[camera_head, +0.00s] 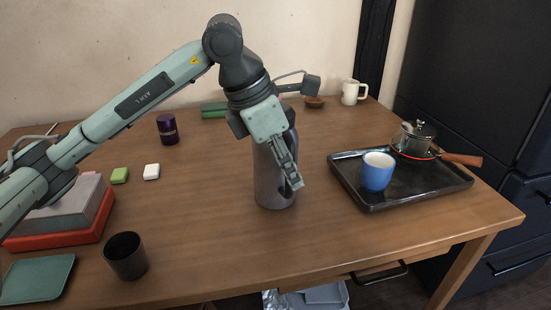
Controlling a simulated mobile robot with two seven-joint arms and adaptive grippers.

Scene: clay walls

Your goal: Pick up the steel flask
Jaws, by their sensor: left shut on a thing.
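The steel flask (268,182) is a tall grey cylinder standing upright near the middle of the wooden table, left of the black tray. My left gripper (290,180) comes down over it from above and is shut on it. The fingers and wrist hide the flask's top and part of its right side. I cannot tell whether its base touches the table. My right gripper is not in view.
The black tray (440,186) holds a blue cup (377,171) and a lidded pot (413,139). A black cup (126,256), a green plate (38,279) and a red box (62,238) are at left. A purple canister (167,129) and white mug (353,92) stand further back. The front middle is clear.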

